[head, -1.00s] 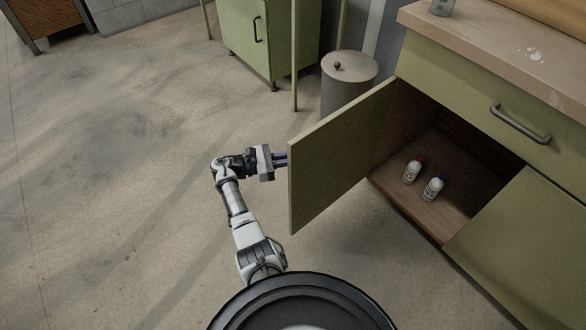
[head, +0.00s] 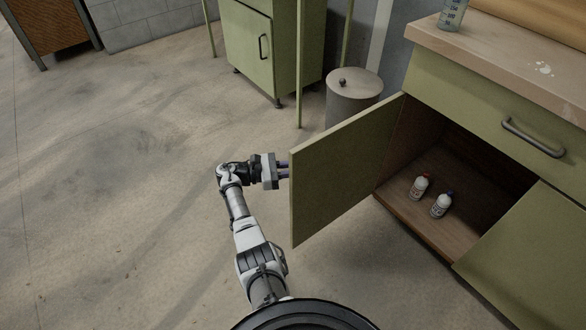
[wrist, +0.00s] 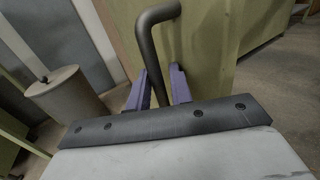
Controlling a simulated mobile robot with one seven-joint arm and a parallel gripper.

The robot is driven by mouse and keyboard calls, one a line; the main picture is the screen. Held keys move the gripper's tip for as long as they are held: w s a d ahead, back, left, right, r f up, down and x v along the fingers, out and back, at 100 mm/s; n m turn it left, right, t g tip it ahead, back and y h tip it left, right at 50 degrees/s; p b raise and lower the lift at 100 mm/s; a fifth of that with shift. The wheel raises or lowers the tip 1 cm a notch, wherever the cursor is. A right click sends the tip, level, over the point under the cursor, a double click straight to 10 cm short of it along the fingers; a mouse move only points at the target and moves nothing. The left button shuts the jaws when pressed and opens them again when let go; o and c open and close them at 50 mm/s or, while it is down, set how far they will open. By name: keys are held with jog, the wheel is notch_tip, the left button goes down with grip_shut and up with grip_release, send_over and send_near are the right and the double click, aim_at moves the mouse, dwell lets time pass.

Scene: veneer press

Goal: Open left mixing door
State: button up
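The left mixing door (head: 340,170) is a green panel below the worktop. It stands swung wide open, out from the cabinet on its left side. Its outer face is turned away from the head view. My gripper (head: 284,170) is at the door's free edge, its fingertips partly hidden behind the panel.
Two small white bottles, one with a red cap (head: 419,187) and one with a blue cap (head: 441,205), stand in the open cabinet (head: 415,215). A grey lidded bin (head: 354,100) stands behind the door. The floor to the left (head: 110,200) is clear.

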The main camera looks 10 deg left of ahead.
jog(key=shift+o, duration=1.1)
jog(key=shift+a, duration=0.15)
jog(key=shift+s+a, duration=0.1)
jog(key=shift+a, duration=0.1)
jog(key=b+v, duration=0.3)
jog(key=v, duration=1)
jog(key=shift+a, duration=0.25)
jog(key=shift+s, duration=0.15)
